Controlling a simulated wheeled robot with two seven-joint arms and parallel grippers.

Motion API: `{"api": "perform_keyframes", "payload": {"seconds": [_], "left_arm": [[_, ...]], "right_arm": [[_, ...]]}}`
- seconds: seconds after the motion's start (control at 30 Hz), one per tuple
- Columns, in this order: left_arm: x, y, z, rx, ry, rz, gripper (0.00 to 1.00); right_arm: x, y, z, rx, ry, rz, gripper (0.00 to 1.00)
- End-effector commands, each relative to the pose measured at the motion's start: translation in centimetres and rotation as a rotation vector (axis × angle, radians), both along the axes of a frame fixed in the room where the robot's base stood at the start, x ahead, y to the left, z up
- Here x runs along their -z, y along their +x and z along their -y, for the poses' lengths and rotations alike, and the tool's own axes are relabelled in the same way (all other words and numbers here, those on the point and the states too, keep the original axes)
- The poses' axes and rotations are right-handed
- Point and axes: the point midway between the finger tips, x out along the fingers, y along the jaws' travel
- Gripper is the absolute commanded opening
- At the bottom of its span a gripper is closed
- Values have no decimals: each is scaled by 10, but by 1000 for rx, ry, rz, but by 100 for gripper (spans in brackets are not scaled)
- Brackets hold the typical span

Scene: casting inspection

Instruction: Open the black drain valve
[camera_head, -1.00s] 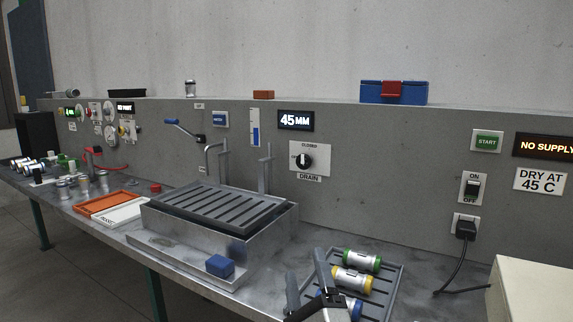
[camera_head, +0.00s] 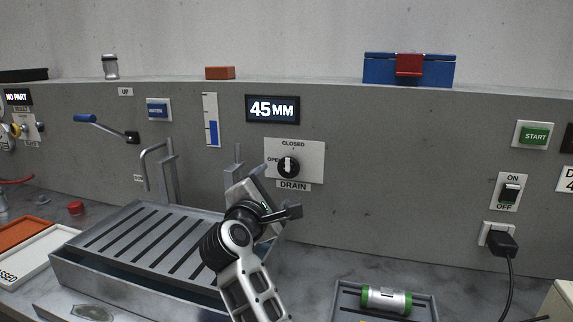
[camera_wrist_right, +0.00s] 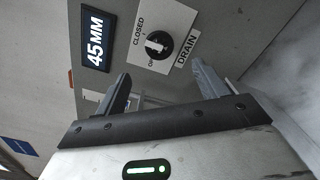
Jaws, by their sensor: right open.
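The black drain valve (camera_head: 288,167) is a round knob with a white mark, on a white plate (camera_head: 311,150) marked CLOSED at top and OPEN at left. The mark stands roughly upright in the head view. A DRAIN label sits below. The valve also shows in the right wrist view (camera_wrist_right: 158,44), ahead of and between the two fingers. My right gripper (camera_head: 275,194) is open and empty, just below the knob and apart from it. Its fingers show in the wrist view (camera_wrist_right: 160,76). My left gripper is out of view.
A display (camera_head: 272,109) above the valve reads 45 MM. A slotted rack (camera_head: 150,236) lies over the metal tank at left, with upright posts behind it. A tray with a green-ended cylinder (camera_head: 386,299) is at lower right.

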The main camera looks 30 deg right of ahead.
Motion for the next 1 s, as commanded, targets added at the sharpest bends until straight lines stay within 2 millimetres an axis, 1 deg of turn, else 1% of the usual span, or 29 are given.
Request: {"api": "perform_keyframes", "payload": {"seconds": [0.03, 0.3, 0.5, 0.7, 1.0], "left_arm": [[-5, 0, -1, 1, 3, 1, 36], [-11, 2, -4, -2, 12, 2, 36], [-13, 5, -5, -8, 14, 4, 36], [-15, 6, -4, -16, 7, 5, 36], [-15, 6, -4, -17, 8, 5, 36]], "right_arm": [[-4, 8, 10, 2, -6, -1, 72], [-4, 46, 56, 4, -5, -2, 72], [-3, 68, 80, 2, -5, -2, 72], [-1, 78, 92, 0, -2, -1, 72], [0, 79, 93, 0, -2, -1, 72]]}}
